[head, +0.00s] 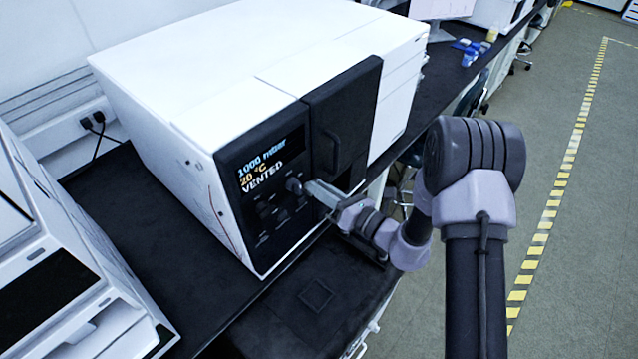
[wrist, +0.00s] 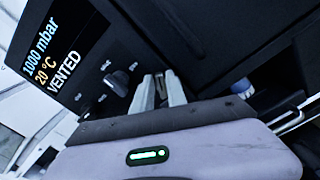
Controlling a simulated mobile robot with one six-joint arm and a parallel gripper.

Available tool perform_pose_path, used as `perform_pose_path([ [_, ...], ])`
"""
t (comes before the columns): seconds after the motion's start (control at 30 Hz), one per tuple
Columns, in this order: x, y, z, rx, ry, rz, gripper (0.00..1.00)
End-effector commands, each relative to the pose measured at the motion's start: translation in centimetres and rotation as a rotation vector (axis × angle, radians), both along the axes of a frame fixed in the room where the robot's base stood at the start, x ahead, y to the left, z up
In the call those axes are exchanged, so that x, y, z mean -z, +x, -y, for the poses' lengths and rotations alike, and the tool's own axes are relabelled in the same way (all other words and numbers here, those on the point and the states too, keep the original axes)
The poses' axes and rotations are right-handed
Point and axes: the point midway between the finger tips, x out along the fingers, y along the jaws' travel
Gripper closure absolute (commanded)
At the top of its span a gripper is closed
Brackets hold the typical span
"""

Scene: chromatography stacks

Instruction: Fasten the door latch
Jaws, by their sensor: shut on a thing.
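The white instrument (head: 200,90) stands on the dark bench. Its black door (head: 345,105), with a handle, is to the right of the display panel and looks closed or nearly so. My gripper (head: 311,187) reaches the front at the lower door edge, beside a round dark knob (head: 293,186). In the wrist view my gripper (wrist: 159,88) has its pale fingers close together, shut on a small part between them, apparently the door latch; the fingers mostly hide it. The knob (wrist: 117,83) is left of the fingers, apart from them. The latch's exact position cannot be told.
The display (head: 268,163) reads 1000 mbar, 20 °C, VENTED. Another white instrument (head: 60,270) stands at the lower left. Dark bench (head: 345,300) lies below my gripper. A blue-capped part (wrist: 243,88) is right of the fingers. Open floor (head: 575,270) lies to the right.

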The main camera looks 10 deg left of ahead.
Motion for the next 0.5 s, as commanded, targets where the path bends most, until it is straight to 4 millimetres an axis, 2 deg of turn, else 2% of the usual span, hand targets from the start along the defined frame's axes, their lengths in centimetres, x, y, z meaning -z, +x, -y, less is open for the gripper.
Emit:
perform_pose_path([
  [0.5,0.39,0.43,0.3,-0.002,0.245,-0.421,1.0],
])
